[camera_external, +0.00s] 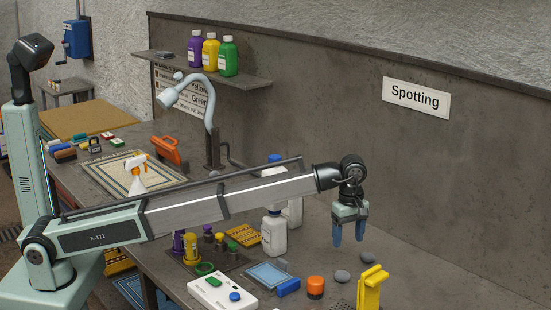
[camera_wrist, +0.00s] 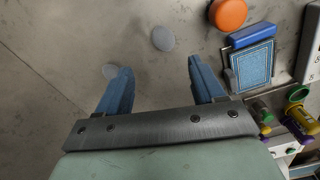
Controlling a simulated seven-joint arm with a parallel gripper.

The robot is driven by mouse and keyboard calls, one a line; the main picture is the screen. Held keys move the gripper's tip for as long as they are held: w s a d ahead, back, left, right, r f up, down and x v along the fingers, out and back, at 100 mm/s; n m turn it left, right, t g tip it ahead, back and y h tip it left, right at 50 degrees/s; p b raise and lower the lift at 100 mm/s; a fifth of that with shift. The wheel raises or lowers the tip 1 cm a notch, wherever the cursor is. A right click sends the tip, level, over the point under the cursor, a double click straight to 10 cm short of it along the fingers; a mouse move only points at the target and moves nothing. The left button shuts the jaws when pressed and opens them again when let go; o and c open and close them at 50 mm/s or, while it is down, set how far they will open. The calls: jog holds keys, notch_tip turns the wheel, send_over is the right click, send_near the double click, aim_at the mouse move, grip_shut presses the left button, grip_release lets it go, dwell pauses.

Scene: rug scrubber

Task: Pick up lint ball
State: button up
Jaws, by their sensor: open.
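My gripper (camera_external: 349,240) hangs above the table with blue fingers pointing down. It is open and empty, with bare table between the fingers (camera_wrist: 160,68) in the wrist view.
An orange round item (camera_external: 315,287), a blue block (camera_external: 288,287) and a blue cloth-like pad (camera_external: 268,276) lie left of the lint balls. A yellow upright tool (camera_external: 371,288) stands close in front. White bottles (camera_external: 273,234) stand left of my gripper. The table to the right is clear.

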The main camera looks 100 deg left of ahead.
send_over(342, 272)
jog(key=f, duration=0.5)
jog(key=w+f, duration=0.1)
jog(key=f, duration=0.1)
jog(key=shift+d+f, duration=0.2)
jog(key=shift+s+a+f, duration=0.1)
jog(key=shift+s+f, duration=0.15)
jog(key=shift+f, duration=1.15)
jog(key=shift+s+f, duration=0.2)
jog(key=shift+f, duration=1.15)
jog(key=c, duration=1.1)
